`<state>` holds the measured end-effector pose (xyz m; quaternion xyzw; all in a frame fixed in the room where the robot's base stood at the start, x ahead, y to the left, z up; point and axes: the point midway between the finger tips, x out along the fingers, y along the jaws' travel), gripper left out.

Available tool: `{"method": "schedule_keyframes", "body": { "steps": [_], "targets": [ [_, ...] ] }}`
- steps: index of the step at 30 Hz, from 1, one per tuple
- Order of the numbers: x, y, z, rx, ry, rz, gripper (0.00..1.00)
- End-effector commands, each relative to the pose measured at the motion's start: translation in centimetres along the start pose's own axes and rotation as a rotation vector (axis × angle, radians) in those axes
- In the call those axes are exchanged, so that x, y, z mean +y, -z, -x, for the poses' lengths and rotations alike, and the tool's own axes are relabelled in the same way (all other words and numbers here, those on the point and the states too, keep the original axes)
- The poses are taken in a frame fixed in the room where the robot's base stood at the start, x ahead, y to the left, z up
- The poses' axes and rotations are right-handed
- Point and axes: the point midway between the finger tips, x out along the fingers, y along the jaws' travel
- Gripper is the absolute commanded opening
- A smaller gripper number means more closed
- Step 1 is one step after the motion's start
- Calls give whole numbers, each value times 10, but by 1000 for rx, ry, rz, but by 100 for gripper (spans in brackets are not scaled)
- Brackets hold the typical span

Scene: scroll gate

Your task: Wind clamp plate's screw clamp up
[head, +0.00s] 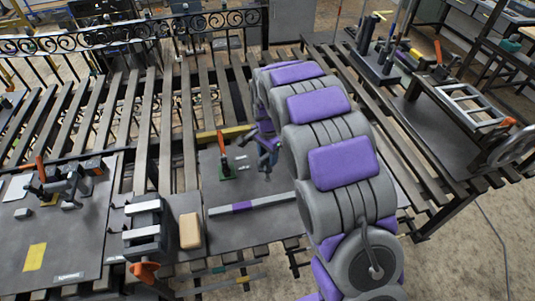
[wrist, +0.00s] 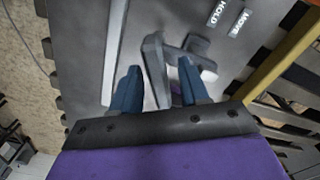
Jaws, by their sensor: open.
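My gripper (head: 267,166) hangs low over the middle dark plate (head: 232,232). In the wrist view its two blue fingers (wrist: 160,88) are apart. A grey upright, angular part (wrist: 154,62) with a crosspiece (wrist: 198,52) stands between and just beyond the fingertips; it looks like the screw clamp, but I cannot be sure. I cannot tell whether the fingers touch it. In the head view my gripper and arm hide it. A light bar (wrist: 115,50) lies on the plate beside the left finger; in the head view this bar (head: 275,200) has a purple band.
A green-based clamp with an orange handle (head: 223,160) stands left of my gripper. Labels reading HOLD (wrist: 217,13) and MOVE (wrist: 240,22) lie on the plate. A vise-like block (head: 146,226) and a tan block (head: 190,231) stand left.

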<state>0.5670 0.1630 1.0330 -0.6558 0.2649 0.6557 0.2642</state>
Motion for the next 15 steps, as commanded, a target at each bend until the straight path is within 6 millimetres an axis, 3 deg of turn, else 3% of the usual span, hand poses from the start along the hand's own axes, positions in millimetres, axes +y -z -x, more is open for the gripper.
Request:
{"method": "schedule_keyframes", "body": {
  "steps": [3,15],
  "targets": [
    [0,0,0,0,0,0,43],
    [-1,0,0,0,0,0,4]
  ]
}}
